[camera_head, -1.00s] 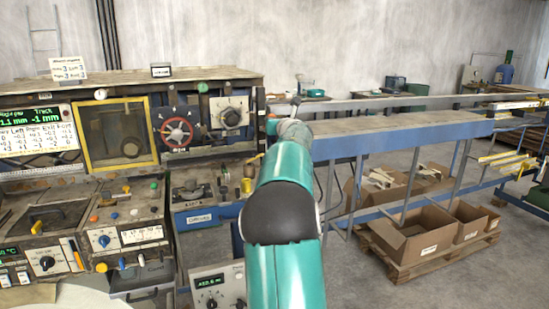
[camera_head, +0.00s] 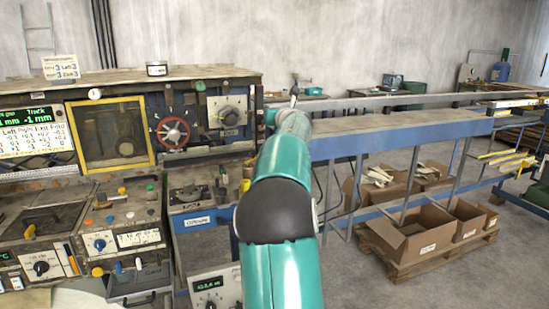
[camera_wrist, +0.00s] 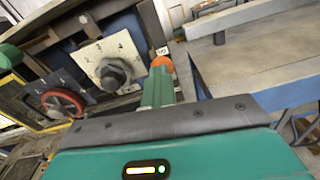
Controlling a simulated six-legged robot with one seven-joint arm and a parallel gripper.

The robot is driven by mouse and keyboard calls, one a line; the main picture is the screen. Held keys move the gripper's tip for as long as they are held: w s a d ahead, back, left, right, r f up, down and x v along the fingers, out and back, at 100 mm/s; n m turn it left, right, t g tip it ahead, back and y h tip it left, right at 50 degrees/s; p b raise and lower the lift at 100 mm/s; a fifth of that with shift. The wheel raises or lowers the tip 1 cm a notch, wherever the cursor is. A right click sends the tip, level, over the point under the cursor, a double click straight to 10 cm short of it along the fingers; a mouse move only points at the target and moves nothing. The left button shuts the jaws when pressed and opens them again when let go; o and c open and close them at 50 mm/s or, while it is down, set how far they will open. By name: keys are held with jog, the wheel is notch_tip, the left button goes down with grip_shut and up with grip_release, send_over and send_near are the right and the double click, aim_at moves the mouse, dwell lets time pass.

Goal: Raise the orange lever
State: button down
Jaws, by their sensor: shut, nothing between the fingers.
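My gripper (camera_wrist: 158,88) reaches forward in the wrist view, its teal fingers closed. An orange rounded piece (camera_wrist: 162,64), apparently the end of the orange lever, shows directly beyond the fingertips. It sits at the right edge of the machine, beside the white dial plate (camera_wrist: 110,60). Whether the fingers touch it is unclear, and the rest of the lever is hidden. In the camera_head view my teal arm covers the area right of the dial, and I cannot make out the lever or the fingertips there.
The red handwheel (camera_head: 173,132) and black dial knob (camera_head: 229,116) are left of my arm. A long blue-sided conveyor rail (camera_head: 400,138) runs right. Open cardboard boxes (camera_head: 418,232) stand on a pallet below it. The floor at the far right is partly clear.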

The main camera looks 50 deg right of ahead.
jog(key=shift+w+a+r, duration=0.15)
jog(key=shift+a+r, duration=0.05)
jog(key=shift+r, duration=0.15)
jog(key=v, duration=1.3)
jog(key=shift+s+f, duration=0.35)
jog(key=shift+s, duration=0.1)
jog(key=shift+s+a, duration=0.1)
